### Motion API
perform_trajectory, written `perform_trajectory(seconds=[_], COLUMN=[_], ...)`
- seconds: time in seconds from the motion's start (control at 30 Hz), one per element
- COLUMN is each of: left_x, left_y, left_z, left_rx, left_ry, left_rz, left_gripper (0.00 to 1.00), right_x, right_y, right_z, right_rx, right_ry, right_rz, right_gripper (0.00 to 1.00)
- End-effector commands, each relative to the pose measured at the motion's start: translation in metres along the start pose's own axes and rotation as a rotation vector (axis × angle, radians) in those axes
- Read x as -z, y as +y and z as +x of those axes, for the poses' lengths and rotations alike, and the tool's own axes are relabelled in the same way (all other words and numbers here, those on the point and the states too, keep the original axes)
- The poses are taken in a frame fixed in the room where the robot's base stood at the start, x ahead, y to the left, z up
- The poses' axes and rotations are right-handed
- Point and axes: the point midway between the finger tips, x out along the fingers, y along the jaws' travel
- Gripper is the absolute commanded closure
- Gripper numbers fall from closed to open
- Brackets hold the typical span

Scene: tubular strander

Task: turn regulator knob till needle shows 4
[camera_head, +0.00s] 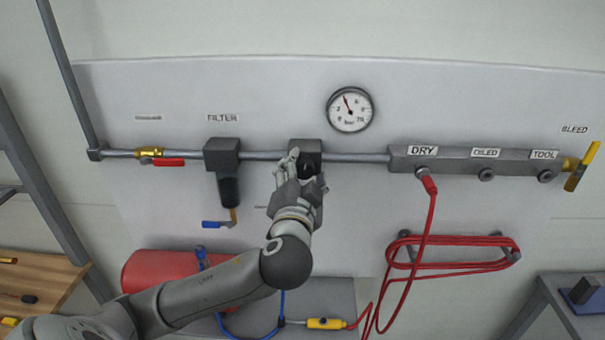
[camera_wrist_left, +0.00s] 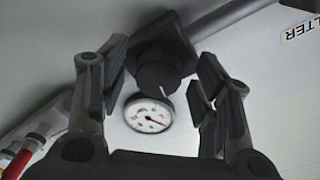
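The regulator, a dark block (camera_head: 305,146) on the pipe, carries a black round knob (camera_wrist_left: 158,76) with a white mark on its underside. My left gripper (camera_head: 301,168) is just below the block and partly hides the knob in the head view. In the left wrist view, the fingers (camera_wrist_left: 162,62) stand on either side of the knob with visible gaps, open. The round white gauge (camera_head: 350,109) is above and right of the regulator. Its red needle points up and slightly left, near the 4 position; the numeral there is hard to read. My right gripper is not in view.
A filter (camera_head: 222,155) hangs left of the regulator, with a blue-handled valve (camera_head: 216,224) below. A manifold (camera_head: 470,161) with a red hose (camera_head: 430,220) is to the right. A red tank (camera_head: 160,275) lies below, behind my left arm.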

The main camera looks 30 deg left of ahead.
Motion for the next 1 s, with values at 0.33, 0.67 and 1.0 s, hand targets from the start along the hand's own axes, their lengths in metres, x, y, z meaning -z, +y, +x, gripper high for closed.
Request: perform_trajectory(seconds=[0.33,0.67,1.0], left_x=[0.008,0.051,0.071], left_y=[-0.007,-0.053,-0.07], left_z=[0.0,0.0,0.0], left_rx=[0.001,0.011,0.003], left_ry=[0.003,0.004,0.0], left_rz=[-0.004,-0.009,-0.002], left_gripper=[0.42,0.42,0.42], right_x=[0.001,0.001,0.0], right_y=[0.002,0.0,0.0], right_z=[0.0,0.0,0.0], right_rx=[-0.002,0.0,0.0], right_ry=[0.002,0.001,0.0], right_rz=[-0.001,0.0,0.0], right_gripper=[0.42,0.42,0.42])
